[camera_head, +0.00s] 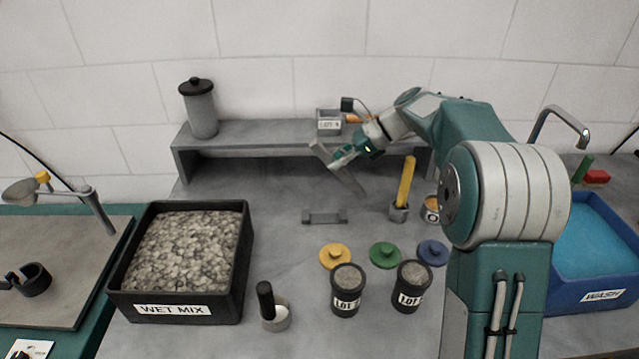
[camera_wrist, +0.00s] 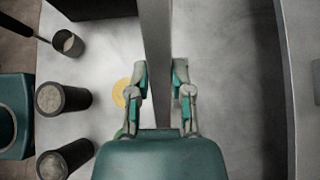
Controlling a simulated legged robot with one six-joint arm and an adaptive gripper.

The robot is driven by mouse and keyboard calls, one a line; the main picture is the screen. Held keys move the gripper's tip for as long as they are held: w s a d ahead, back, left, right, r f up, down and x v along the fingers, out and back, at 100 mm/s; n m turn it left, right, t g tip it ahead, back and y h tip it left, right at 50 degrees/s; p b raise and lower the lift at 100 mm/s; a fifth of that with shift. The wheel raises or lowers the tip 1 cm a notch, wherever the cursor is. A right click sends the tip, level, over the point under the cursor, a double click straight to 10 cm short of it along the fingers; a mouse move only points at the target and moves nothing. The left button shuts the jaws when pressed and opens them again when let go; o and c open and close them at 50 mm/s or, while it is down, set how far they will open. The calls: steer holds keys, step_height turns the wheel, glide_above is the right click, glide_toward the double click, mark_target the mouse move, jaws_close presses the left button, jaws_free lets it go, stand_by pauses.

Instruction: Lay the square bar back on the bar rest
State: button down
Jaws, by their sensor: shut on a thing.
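The square bar (camera_head: 348,178) is a long grey bar, held tilted in the air above the bench in the head view. My gripper (camera_head: 340,161) is shut on it near its middle. In the wrist view the bar (camera_wrist: 157,40) runs from the top edge down between both fingers of my gripper (camera_wrist: 160,75). The bar rest (camera_head: 325,217) is a low grey piece with a raised block at each end, empty on the bench, below and slightly left of the bar. I cannot make out the rest in the wrist view.
A grey shelf (camera_head: 255,133) stands behind. Yellow (camera_head: 335,256), green and blue lids and two dark cups lie in front. The WET MIX tray (camera_head: 245,245) is left. Bench around the rest is clear.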

steer(key=w+a+f, duration=0.3)
steer(key=w+f, duration=0.1)
steer(key=f, duration=0.5)
steer(key=shift+a+f, duration=0.1)
steer(key=c, duration=0.5)
jaws_free()
steer(key=shift+c, duration=0.2)
